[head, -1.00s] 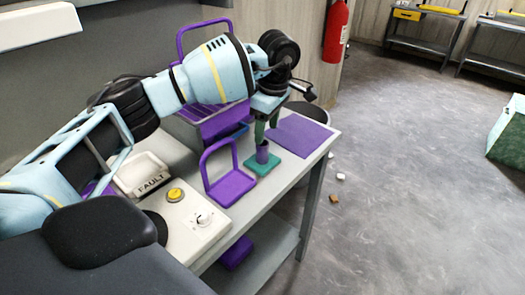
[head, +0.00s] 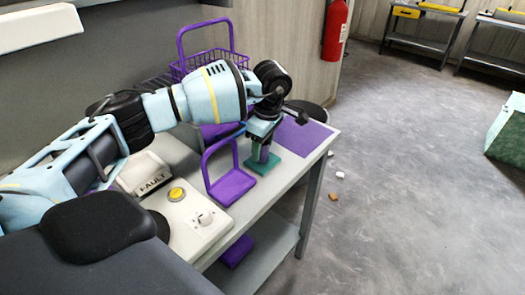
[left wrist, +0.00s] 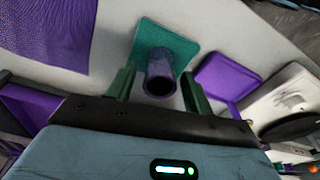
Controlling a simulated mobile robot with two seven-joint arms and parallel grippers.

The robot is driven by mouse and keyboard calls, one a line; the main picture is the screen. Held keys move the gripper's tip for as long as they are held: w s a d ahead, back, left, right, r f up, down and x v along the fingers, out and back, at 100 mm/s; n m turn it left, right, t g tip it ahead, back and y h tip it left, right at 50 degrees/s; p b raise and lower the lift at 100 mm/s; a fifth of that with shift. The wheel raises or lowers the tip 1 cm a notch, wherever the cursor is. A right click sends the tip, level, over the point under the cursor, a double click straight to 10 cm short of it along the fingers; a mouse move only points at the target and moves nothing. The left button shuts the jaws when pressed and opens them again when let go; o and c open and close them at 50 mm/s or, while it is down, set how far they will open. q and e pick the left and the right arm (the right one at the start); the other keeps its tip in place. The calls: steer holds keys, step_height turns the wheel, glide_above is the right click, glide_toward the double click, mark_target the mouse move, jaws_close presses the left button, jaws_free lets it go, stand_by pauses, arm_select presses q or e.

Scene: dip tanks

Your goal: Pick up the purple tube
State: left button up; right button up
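The purple tube (head: 264,153) stands upright on a green square base (head: 264,163) on the table. It also shows in the left wrist view (left wrist: 161,70), with its open dark top facing the camera. My left gripper (head: 262,157) points down over the tube from above. In the left wrist view its two green fingers (left wrist: 157,85) are apart, one on each side of the tube, with gaps showing between them and the tube. My right gripper is in neither view.
A purple bracket stand (head: 232,187) is beside the base, and a purple mat (head: 305,134) lies at the table's far right. A purple wire basket (head: 205,62) stands behind my arm. The floor at right is mostly clear.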

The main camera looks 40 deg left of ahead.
arm_select(q)
steer(key=c, duration=0.9)
steer(key=shift+r, duration=0.5)
steer(key=r, duration=0.2)
steer(key=shift+s+d+r, duration=0.1)
steer(key=shift+s+r, duration=0.2)
steer(key=shift+s, duration=0.05)
steer(key=s+d, duration=0.1)
steer(key=s, duration=0.4)
steer(key=s+d+r, duration=0.1)
steer(key=s, duration=0.4)
steer(key=s+d, duration=0.1)
steer(key=s, duration=0.3)
steer(key=shift+s+d+r+b, duration=0.2)
steer(key=shift+s+d+b, duration=0.1)
steer(key=shift+s+d, duration=0.1)
